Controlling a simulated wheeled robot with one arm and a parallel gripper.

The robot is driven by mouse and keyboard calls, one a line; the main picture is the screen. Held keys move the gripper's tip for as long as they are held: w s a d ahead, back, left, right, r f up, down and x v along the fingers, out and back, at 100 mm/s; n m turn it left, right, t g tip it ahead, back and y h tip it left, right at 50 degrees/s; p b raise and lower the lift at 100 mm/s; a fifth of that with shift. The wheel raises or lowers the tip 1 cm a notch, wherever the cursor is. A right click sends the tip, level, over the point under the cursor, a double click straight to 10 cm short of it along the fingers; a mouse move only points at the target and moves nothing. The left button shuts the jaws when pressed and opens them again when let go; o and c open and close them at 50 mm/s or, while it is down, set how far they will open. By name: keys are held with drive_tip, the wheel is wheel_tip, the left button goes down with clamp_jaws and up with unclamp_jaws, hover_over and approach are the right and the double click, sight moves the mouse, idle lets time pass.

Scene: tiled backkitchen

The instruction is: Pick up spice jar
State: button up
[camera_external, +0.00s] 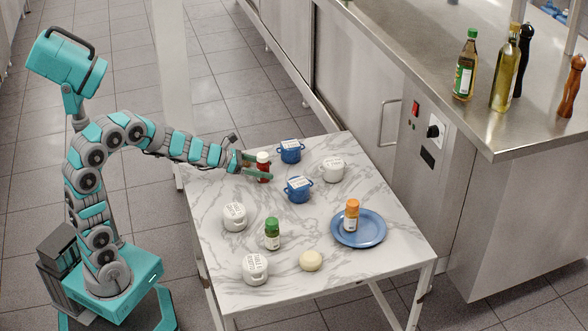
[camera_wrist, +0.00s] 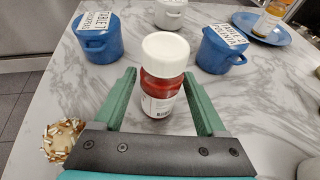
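A small red jar with a white cap (camera_external: 263,166) stands upright near the table's left back edge. In the wrist view the red jar (camera_wrist: 162,85) stands between the two green fingers of my gripper (camera_wrist: 160,90). The gripper (camera_external: 255,168) is open around it, with a finger on each side; I cannot tell whether either finger touches it. A green-capped jar (camera_external: 272,234) stands near the front of the table. An orange-capped jar (camera_external: 351,215) stands on a blue plate (camera_external: 373,237).
Two blue lidded pots (camera_external: 290,152) (camera_external: 298,190) and a white one (camera_external: 333,170) stand close to the gripper. More white pots (camera_external: 235,217) (camera_external: 255,268) and a pale round item (camera_external: 311,261) are towards the front. A steel counter (camera_external: 440,115) holds bottles and pepper mills at right.

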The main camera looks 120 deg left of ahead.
clamp_jaws()
idle(0.3)
idle(0.3)
